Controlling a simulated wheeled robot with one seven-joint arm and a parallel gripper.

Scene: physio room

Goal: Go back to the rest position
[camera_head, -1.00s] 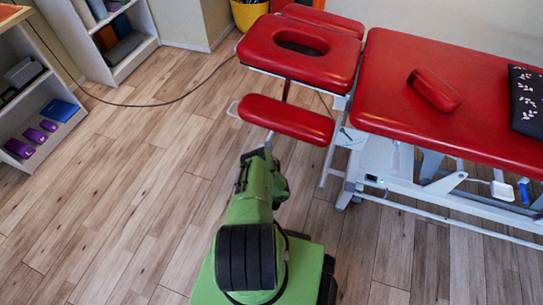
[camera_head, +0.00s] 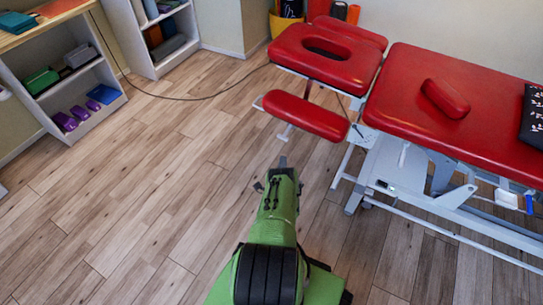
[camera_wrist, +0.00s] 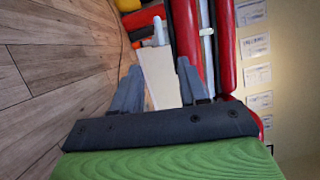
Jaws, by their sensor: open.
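My gripper shows at the end of my green arm in the head view (camera_head: 283,162), over the wooden floor and just below the red armrest pad of the treatment table. In the wrist view my gripper (camera_wrist: 158,82) has its two grey fingers apart, with nothing between them. The red treatment table (camera_head: 478,92) stands at the right, apart from the gripper in the head view. Its red armrest pad (camera_head: 306,115) is the part nearest to my gripper. The wrist view shows red cushions (camera_wrist: 186,30) beyond the fingers.
A white shelf (camera_head: 90,118) with purple and blue blocks stands at the left, another shelf (camera_head: 186,45) at the back. A dark cable (camera_head: 190,98) lies on the floor. A red bolster (camera_head: 446,98) lies on the table. The floor (camera_head: 140,200) at left and centre is clear.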

